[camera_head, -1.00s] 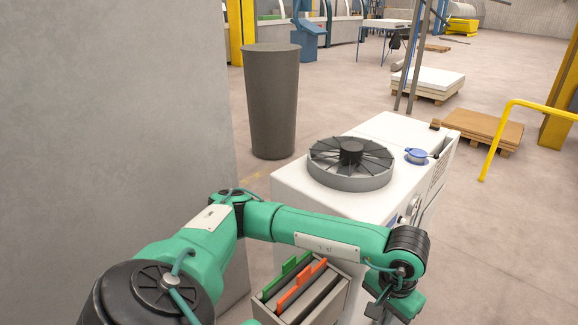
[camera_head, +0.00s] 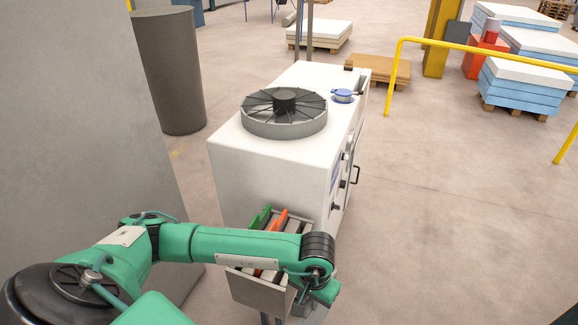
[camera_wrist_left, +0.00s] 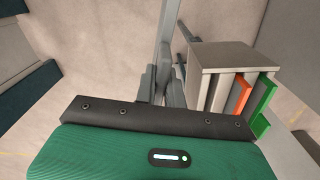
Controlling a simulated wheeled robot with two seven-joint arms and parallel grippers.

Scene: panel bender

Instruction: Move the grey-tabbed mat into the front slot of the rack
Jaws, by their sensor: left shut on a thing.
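The rack (camera_head: 262,293) is a light grey box against the near end of the white machine. A green-tabbed mat (camera_head: 260,217) and an orange-tabbed mat (camera_head: 279,221) stand in it; my left forearm hides part of it. In the left wrist view the rack (camera_wrist_left: 222,54) is right of the fingers, with the orange tab (camera_wrist_left: 241,96) and green tab (camera_wrist_left: 265,100) showing. My left gripper (camera_wrist_left: 163,85) is shut on a thin grey piece (camera_wrist_left: 167,40) seen nearly edge-on, apparently the grey-tabbed mat, beside and apart from the rack. Its tab cannot be made out. My right gripper is not in view.
The white machine (camera_head: 270,170) with a round fan (camera_head: 284,112) on top stands behind the rack. A grey wall (camera_head: 75,130) is close on the left, with a dark bin (camera_head: 168,75) beyond it. A yellow rail (camera_head: 470,52) stands at the right. The floor right of the machine is clear.

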